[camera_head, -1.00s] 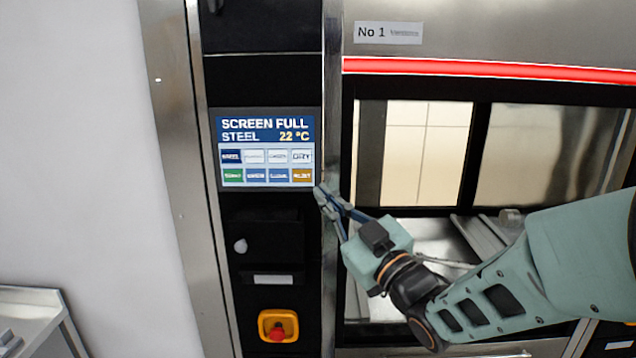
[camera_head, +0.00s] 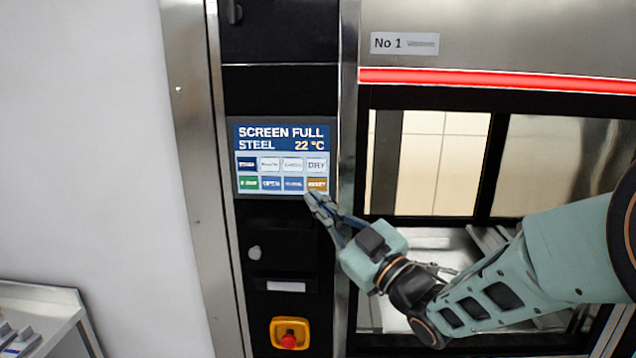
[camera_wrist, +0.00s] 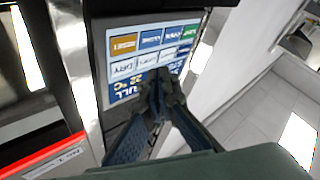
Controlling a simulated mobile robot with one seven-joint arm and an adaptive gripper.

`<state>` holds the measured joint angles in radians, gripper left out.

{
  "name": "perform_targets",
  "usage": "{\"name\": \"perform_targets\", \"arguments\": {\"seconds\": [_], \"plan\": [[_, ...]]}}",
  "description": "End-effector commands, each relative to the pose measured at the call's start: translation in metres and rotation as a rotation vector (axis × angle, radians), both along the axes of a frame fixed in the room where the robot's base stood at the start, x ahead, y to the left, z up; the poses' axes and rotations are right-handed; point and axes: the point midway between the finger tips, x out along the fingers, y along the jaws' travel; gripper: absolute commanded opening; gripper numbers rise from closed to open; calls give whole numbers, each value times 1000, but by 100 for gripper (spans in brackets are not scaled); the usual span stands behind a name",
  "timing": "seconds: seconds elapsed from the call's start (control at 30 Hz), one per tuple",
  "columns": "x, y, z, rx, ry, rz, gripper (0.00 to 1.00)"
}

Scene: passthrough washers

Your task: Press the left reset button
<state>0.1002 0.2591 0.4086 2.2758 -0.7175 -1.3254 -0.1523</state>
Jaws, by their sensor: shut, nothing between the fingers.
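The reset button (camera_head: 317,184) is an orange tile at the lower right of the touch screen (camera_head: 283,202), which reads "SCREEN FULL STEEL 22 °C". In the wrist view the orange reset tile (camera_wrist: 124,43) shows at the upper left of the screen, upside down. My gripper (camera_head: 313,199) is shut and empty, its tips just below the reset tile in the head view. In the wrist view my gripper (camera_wrist: 160,78) covers part of the screen, and its tips lie apart from the orange tile. I cannot tell whether they touch the screen.
A yellow emergency stop with a red knob (camera_head: 290,334) sits low on the black panel. The machine's window (camera_head: 430,160) is right of a steel post, under a red light bar (camera_head: 500,81). A metal table (camera_head: 45,300) stands at the lower left.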

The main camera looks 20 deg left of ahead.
Motion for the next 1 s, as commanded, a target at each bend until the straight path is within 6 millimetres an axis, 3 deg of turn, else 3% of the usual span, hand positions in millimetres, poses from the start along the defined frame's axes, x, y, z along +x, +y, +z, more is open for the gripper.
{"name": "perform_targets", "arguments": {"seconds": [0.2,0.4,1.0], "plan": [[29,7,-2,0,-1,0,0],[43,11,-1,-1,-1,0,0],[46,11,0,-1,0,-1,0]]}}
